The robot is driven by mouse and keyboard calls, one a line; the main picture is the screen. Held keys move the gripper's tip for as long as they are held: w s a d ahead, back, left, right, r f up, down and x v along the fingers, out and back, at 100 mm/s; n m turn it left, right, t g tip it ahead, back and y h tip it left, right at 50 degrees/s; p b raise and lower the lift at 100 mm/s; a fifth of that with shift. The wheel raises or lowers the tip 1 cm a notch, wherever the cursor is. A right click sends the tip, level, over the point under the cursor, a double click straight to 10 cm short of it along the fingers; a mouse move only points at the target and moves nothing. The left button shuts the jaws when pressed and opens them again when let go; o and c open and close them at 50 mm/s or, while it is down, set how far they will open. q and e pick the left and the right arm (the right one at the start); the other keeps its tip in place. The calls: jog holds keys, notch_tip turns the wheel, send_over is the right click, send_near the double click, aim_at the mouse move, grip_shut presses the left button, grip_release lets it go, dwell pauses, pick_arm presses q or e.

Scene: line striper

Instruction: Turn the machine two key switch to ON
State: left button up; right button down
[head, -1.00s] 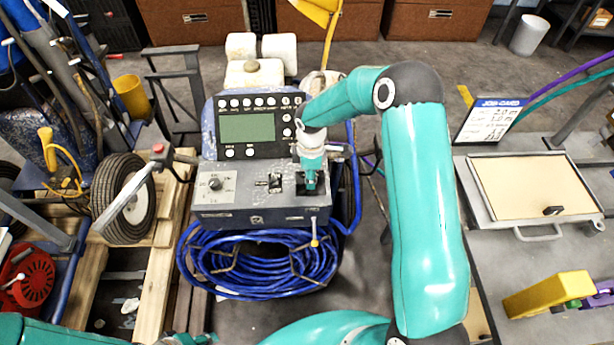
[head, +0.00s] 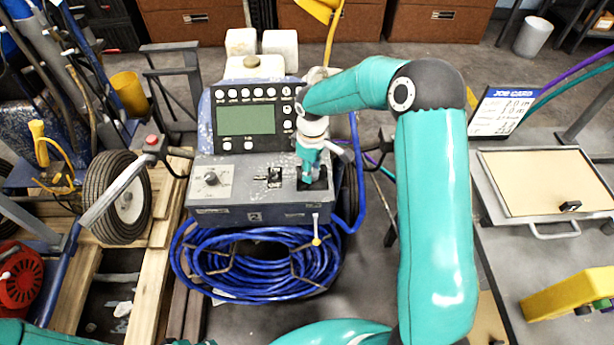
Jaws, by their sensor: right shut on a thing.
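The machine marked 2 (head: 215,216) stands in the middle of the head view, with a grey control box and a dark panel with a green screen (head: 246,121). My right gripper (head: 312,180) points down at the right end of the box top, over a black plate (head: 322,184). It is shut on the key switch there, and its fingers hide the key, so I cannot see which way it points. My left arm shows only as a teal part at the bottom left; its gripper is not clearly in view.
A dial (head: 211,179) and a small black switch (head: 274,175) sit left of my right gripper. A coiled blue hose (head: 255,265) hangs below the box. A handlebar with a red button (head: 151,140) is at left.

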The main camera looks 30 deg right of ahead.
jog(key=m+b, duration=0.2)
jog(key=m, duration=0.1)
jog(key=shift+d+f+m, duration=0.15)
jog(key=shift+d+m, duration=0.05)
jog(key=shift+m, duration=0.1)
jog(key=shift+m+b, duration=0.8)
jog(key=shift+m, duration=0.4)
jog(key=shift+s, duration=0.1)
jog(key=c, duration=0.8)
grip_release()
jog(key=shift+o, duration=0.2)
jog(key=shift+a, duration=0.1)
notch_tip(320, 180, up, 12)
